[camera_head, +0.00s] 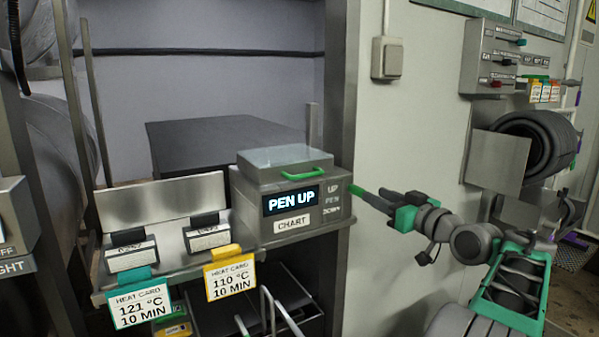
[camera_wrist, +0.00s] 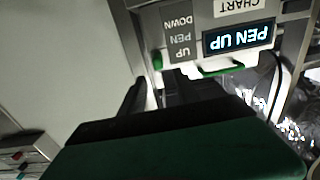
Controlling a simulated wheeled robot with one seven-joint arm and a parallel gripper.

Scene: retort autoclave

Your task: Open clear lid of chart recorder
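The chart recorder (camera_head: 262,222) is a grey box on the shelf, with a lit "PEN UP" display. Its clear lid (camera_head: 284,156) lies flat on top, shut, with a green handle (camera_head: 303,175) at the front. The handle also shows in the wrist view (camera_wrist: 222,69), where the recorder is upside down. A green lever (camera_head: 357,190) sticks out of the recorder's right side; its end shows in the wrist view (camera_wrist: 157,61). My gripper (camera_head: 381,194) is right of the recorder, close to the lever. In the wrist view its fingers (camera_wrist: 155,82) are apart, with nothing seen between them; contact with the lever is unclear.
A teal heat card (camera_head: 140,304) and a yellow heat card (camera_head: 230,278) hang at the shelf front, left of the recorder. A door-frame post (camera_head: 342,110) rises behind the recorder. A grey control box (camera_head: 497,58) is on the wall at right. Bare wall lies above my gripper.

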